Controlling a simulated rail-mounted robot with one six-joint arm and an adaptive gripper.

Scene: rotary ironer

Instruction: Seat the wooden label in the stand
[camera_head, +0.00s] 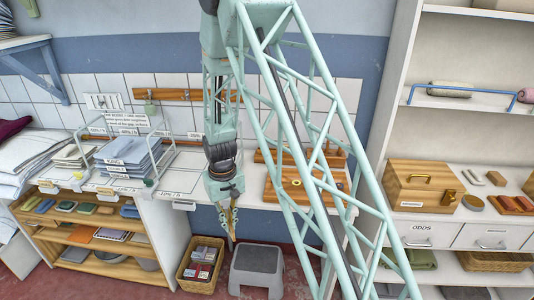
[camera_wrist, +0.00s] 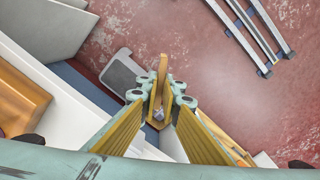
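My gripper (camera_head: 231,222) hangs in front of the bench's front edge, pointing down above the floor between a basket and a grey stool. In the wrist view its yellow-padded fingers (camera_wrist: 158,102) close in on a narrow wooden piece, which looks like the wooden label (camera_wrist: 163,68) and sticks out past the fingertips. A small grey thing shows between the pads; I cannot tell what it is. I cannot tell for sure which thing is the stand. A wooden fixture (camera_head: 283,190) with uprights stands on the bench, partly hidden behind my arm.
The grey stool (camera_head: 257,266) and the basket (camera_head: 188,273) of small packages stand on the floor below. Folded blue cloths (camera_head: 135,152) lie on the bench at left. A wooden box (camera_head: 405,187) stands on the right shelf unit. Red floor is open around the stool.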

